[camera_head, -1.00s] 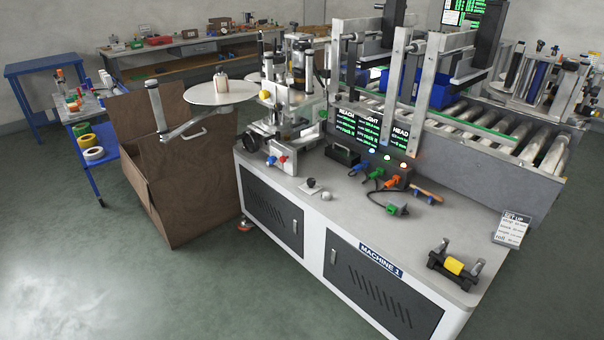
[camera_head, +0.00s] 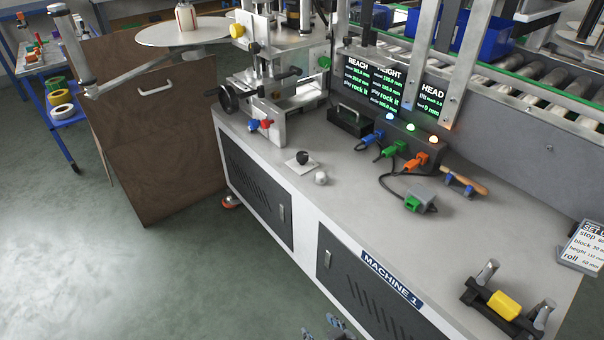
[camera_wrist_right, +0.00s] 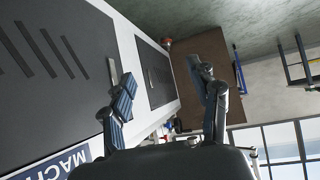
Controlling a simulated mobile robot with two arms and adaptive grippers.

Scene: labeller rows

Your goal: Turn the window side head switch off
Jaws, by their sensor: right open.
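The labelling machine bench (camera_head: 400,225), marked MACHINE 1, fills the head view. A black control box (camera_head: 413,142) on it carries three lit round lamps and blue, green and orange plugs. Displays reading REACH, HEIGHT and HEAD (camera_head: 432,98) stand behind it. A black knob on a pale plate (camera_head: 301,160) sits near the front edge, beside a white ball-shaped knob (camera_head: 321,178). I cannot tell which part is the window side head switch. My right gripper (camera_head: 330,328) shows at the bottom edge, in front of the bench; in the right wrist view (camera_wrist_right: 160,72) it is open and empty.
A grey box with a green plug (camera_head: 420,200), an orange-handled tool (camera_head: 466,182) and a yellow roller stand (camera_head: 503,303) lie on the bench. A brown board box (camera_head: 150,130) stands left. The floor in front is clear. Windows (camera_wrist_right: 283,145) show in the wrist view.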

